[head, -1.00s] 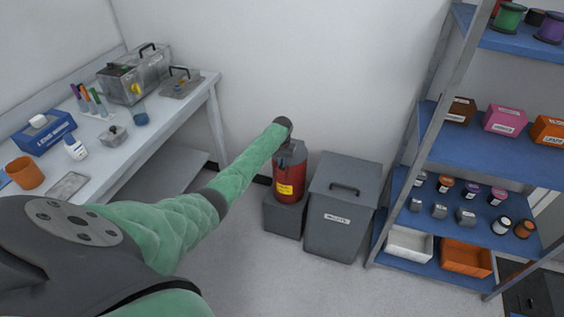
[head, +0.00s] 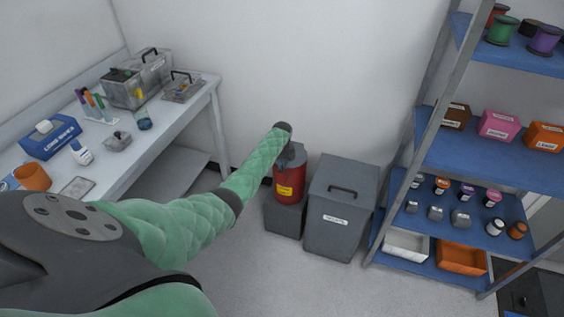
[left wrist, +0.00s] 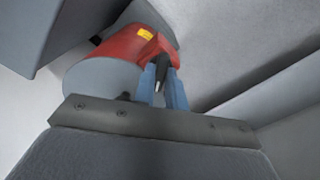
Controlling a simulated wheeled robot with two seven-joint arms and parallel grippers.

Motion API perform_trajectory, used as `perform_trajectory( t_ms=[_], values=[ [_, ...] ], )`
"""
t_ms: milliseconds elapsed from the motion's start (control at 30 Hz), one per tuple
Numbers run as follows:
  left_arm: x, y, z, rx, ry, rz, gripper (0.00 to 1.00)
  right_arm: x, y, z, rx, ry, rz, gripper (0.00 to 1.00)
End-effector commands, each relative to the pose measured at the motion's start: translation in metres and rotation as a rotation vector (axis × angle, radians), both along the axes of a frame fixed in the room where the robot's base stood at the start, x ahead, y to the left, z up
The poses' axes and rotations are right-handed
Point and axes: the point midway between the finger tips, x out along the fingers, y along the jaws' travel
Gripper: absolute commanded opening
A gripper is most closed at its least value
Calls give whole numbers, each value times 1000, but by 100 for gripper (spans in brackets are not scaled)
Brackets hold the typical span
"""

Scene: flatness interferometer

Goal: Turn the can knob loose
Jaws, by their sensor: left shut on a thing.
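The red can (head: 290,184) with a yellow label stands upright on a grey block (head: 285,218) by the wall. My left arm reaches over it, and the left gripper (head: 293,156) is at the can's top, mostly hidden by its own wrist. In the left wrist view, the can (left wrist: 122,45) shows its grey round end and a red part sticking out. The two blue fingers (left wrist: 162,82) are shut on a small dark knob (left wrist: 161,70) by that red part. Whether the knob has turned cannot be told. My right gripper is not in view.
A grey lidded bin (head: 335,232) stands close to the right of the can. A blue shelf rack (head: 470,150) with boxes and jars is further right. A white bench (head: 120,165) with instruments stands at the left. The floor in front is clear.

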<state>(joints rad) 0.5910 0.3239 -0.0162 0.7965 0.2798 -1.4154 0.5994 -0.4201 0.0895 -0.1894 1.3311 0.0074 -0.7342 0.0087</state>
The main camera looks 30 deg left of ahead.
Motion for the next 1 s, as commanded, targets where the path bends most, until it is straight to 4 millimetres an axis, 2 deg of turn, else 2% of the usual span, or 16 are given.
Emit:
perform_trajectory(
  t_ms=[300, 533, 1000],
  values=[
    [0, -1, 2, -3, 0, 300, 0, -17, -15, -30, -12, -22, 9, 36],
    [0, -1, 1, -2, 1, 517, 0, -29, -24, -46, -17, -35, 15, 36],
    [1, -1, 1, -2, 0, 859, 0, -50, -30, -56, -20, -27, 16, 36]
  ],
)
